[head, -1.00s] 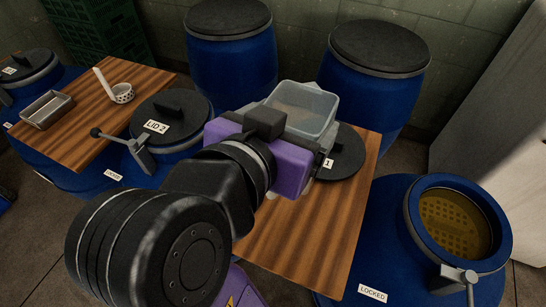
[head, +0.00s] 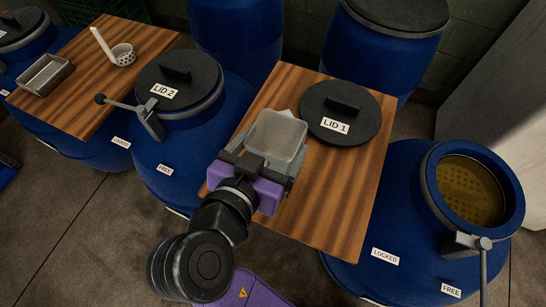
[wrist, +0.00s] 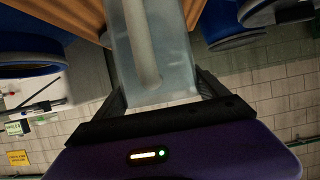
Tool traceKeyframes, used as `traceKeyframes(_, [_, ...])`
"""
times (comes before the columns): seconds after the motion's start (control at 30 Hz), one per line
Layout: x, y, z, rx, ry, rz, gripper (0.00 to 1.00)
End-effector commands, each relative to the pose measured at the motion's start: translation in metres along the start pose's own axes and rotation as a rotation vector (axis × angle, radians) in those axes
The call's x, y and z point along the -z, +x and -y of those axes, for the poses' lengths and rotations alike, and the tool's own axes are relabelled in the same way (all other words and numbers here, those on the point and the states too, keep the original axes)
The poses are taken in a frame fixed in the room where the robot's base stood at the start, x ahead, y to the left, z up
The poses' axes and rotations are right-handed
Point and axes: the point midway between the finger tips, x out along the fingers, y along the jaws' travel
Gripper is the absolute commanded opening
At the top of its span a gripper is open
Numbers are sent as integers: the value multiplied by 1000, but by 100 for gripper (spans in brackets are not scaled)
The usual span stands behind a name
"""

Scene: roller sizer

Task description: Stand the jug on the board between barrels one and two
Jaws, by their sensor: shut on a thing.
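The jug (head: 279,134) is a pale, translucent, open-topped container, and its mouth faces up toward the head camera. My gripper (head: 266,160) is shut on it at its near side. The jug is over the left part of the wooden board (head: 325,215) between the two barrels. I cannot tell whether its base touches the board. The wrist view also shows the jug (wrist: 172,55) between my fingers. Barrel one (head: 400,190) is at the right, open, with yellowish contents behind a grid. Barrel two (head: 195,135) is at the left, closed by lid 2 (head: 180,78).
Lid 1 (head: 340,115) lies on the board's far part, right of the jug. The near right part of the board is bare. A second board (head: 90,90) at the left carries a metal tray (head: 44,76) and a perforated ladle (head: 122,55). Closed blue barrels (head: 390,40) stand behind.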

Motion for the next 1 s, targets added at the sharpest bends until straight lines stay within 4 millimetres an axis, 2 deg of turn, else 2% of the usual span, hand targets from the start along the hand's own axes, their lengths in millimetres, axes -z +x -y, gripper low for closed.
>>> traceKeyframes(0.03, [-7,3,0,0,-3,0,10])
traceKeyframes(0.27, [-24,10,0,0,-2,-1,10])
traceKeyframes(0.5, [-53,22,0,0,-2,-1,10])
traceKeyframes(0.97, [-60,26,0,0,2,-1,10])
traceKeyframes(1.0, [-60,25,0,0,1,-1,89])
